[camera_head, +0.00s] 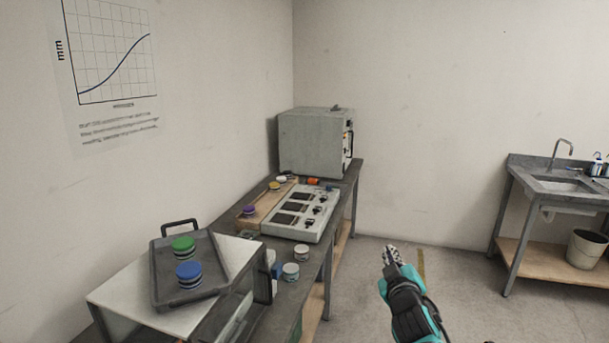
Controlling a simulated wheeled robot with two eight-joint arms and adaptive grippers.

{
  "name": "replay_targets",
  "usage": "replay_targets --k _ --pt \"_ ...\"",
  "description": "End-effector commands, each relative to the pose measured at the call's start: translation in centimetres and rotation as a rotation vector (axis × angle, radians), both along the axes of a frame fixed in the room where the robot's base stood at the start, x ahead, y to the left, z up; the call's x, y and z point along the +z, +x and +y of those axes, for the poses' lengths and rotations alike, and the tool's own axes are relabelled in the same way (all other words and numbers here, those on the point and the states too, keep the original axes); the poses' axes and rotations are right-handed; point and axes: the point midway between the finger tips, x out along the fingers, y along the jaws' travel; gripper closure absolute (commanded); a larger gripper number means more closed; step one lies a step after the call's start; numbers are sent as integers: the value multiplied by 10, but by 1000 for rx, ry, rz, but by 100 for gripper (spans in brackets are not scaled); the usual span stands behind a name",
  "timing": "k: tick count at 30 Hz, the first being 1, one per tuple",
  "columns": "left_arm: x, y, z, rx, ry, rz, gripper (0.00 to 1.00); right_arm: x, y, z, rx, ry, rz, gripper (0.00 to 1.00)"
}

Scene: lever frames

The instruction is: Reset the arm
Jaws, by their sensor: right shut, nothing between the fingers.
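My right gripper (392,256) is in the lower middle right of the head view, in front of the bare floor and apart from the bench. Its fingers are shut with nothing between them. My right arm, black and teal, comes up from the bottom edge. My left gripper is not in view.
A bench (343,196) runs along the left wall. It bears a grey box (311,143), a panel with switches (301,213) and small jars (290,271). A tray (160,259) with green and blue discs is nearer. A sink (560,184) stands right. Floor between is clear.

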Motion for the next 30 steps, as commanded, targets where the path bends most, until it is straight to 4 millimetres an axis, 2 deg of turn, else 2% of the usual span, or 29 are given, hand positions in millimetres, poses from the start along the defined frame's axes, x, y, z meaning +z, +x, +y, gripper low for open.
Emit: replay_targets --k 1,4,9,12,15,18,20,30 --pt "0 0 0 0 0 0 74 -13 -29 -7 -45 66 67 100" --pt "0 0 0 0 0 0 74 -48 -86 -14 -125 205 220 100" --pt "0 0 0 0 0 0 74 -121 -190 -3 -211 421 494 100" --pt "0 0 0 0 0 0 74 -154 -238 11 -232 510 626 100" --pt "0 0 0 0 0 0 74 -177 -272 23 -240 570 720 100" --pt "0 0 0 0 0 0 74 -189 -291 31 -241 603 773 100" --pt "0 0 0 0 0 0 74 -192 -296 33 -240 610 788 100" --pt "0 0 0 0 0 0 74 -193 -297 34 -241 613 792 100"
